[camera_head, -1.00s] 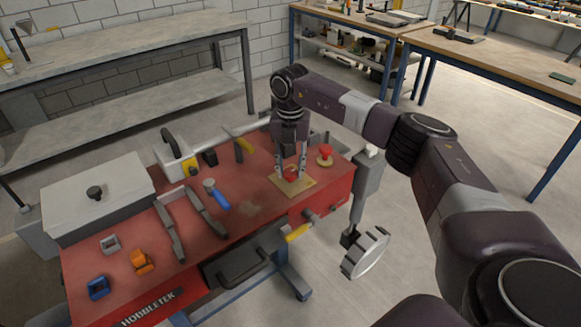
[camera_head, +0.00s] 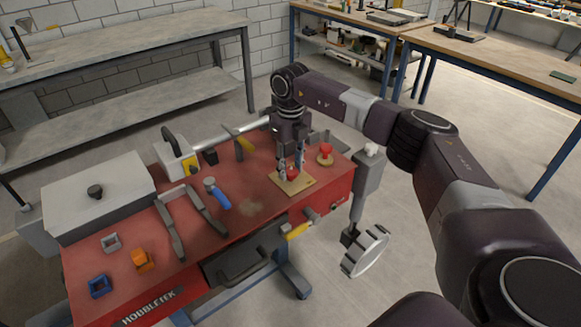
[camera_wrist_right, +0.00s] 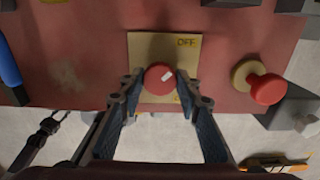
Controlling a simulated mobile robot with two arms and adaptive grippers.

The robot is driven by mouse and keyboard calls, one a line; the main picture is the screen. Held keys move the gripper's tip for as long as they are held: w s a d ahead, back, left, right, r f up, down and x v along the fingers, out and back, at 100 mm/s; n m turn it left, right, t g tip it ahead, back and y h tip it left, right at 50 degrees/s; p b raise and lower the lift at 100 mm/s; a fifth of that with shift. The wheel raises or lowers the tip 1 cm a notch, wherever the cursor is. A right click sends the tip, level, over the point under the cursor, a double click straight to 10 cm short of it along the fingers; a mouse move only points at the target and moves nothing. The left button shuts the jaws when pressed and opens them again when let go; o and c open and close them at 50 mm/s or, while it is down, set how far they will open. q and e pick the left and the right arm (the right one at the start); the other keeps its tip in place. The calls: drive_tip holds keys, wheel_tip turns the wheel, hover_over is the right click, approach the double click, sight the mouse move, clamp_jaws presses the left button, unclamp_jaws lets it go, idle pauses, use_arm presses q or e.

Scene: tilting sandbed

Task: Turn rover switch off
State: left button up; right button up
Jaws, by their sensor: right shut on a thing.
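The rover switch is a round red knob (camera_head: 292,173) on a square beige plate (camera_head: 300,186), near the right end of the red bench top. In the right wrist view the knob (camera_wrist_right: 158,78) has a white mark slanting toward the upper right. The plate (camera_wrist_right: 150,45) reads OFF at its upper right corner; a lower label is mostly hidden. My right gripper (camera_head: 290,168) points down over the plate. Its two fingers (camera_wrist_right: 160,86) are shut on the knob, one on each side. My left gripper is not in view.
A red mushroom button (camera_head: 326,150) on a tan base stands close to the right of the plate. Left are a blue-handled tool (camera_head: 217,195), grey rails (camera_head: 168,225), an orange block (camera_head: 141,260) and a lidded white box (camera_head: 95,205). Bare red surface lies left of the plate.

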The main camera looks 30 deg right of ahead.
sight(291, 170)
drive_tip(key=shift+w+r, duration=0.1)
idle(0.5)
drive_tip(key=o, duration=1.2)
drive_tip(key=shift+c, duration=0.2)
wheel_tip(291, 170, up, 12)
